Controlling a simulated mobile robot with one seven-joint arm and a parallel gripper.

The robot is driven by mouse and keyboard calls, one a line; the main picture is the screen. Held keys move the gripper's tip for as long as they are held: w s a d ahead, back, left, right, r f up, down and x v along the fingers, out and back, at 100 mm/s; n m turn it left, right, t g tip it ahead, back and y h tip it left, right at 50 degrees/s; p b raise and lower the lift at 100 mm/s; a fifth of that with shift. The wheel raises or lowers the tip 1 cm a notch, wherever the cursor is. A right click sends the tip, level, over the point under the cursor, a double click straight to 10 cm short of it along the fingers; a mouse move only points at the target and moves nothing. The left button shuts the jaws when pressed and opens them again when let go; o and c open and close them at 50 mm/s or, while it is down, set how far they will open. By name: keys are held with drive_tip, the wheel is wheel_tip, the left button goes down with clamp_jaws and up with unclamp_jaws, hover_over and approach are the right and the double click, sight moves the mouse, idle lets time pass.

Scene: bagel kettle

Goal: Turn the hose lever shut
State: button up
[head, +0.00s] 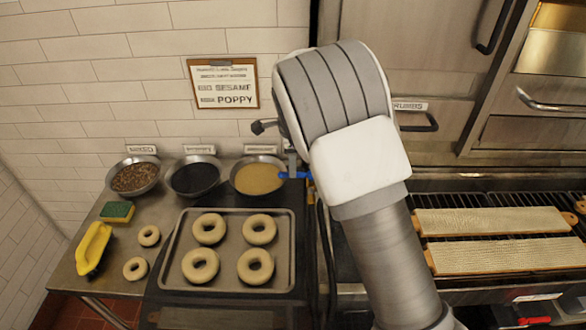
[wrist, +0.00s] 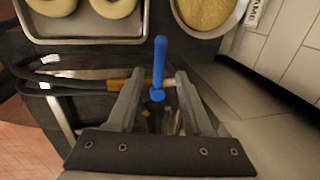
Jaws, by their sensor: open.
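The blue hose lever (wrist: 159,62) shows in the wrist view between the two fingers of my gripper (wrist: 160,78). The fingers are open, one on each side, with gaps to the lever. The lever points up in that picture, crosswise to the brass fitting (wrist: 118,85) and the black hose (wrist: 70,80). In the head view a bit of blue, the lever (head: 297,175), shows at the left edge of my arm, right of the sesame bowl. My arm hides most of my gripper and the valve there.
A tray (head: 171,278) of bagels and several seed bowls (head: 258,176) stand left of the lever. Long boards (head: 495,222) lie on a grill at the right. A tiled wall (head: 130,50) rises behind.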

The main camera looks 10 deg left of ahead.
wheel_tip(320, 180, up, 14)
drive_tip(key=s, duration=0.2)
drive_tip(key=shift+s+d+b, duration=0.3)
drive_tip(key=shift+s+b, duration=0.05)
drive_tip(key=shift+b, duration=0.05)
drive_tip(key=s+d+r+n+t+y, duration=0.1)
drive_tip(key=s+d+r+n, duration=0.4)
drive_tip(key=d, duration=0.4)
drive_tip(key=s+d+r+n, duration=0.2)
drive_tip(key=s+d+r, duration=0.1)
drive_tip(key=s+d, duration=0.5)
drive_tip(key=s+d+f+n+t, duration=0.1)
drive_tip(key=s+d+n, duration=0.3)
drive_tip(key=s, duration=0.3)
drive_tip(key=s+d+f+n+t+h, duration=0.1)
drive_tip(key=s+d+n, duration=0.3)
drive_tip(key=s, duration=0.4)
drive_tip(key=shift+s+d+f+n, duration=0.3)
drive_tip(key=shift+d+f+n, duration=0.1)
drive_tip(key=shift+d+f, duration=0.45)
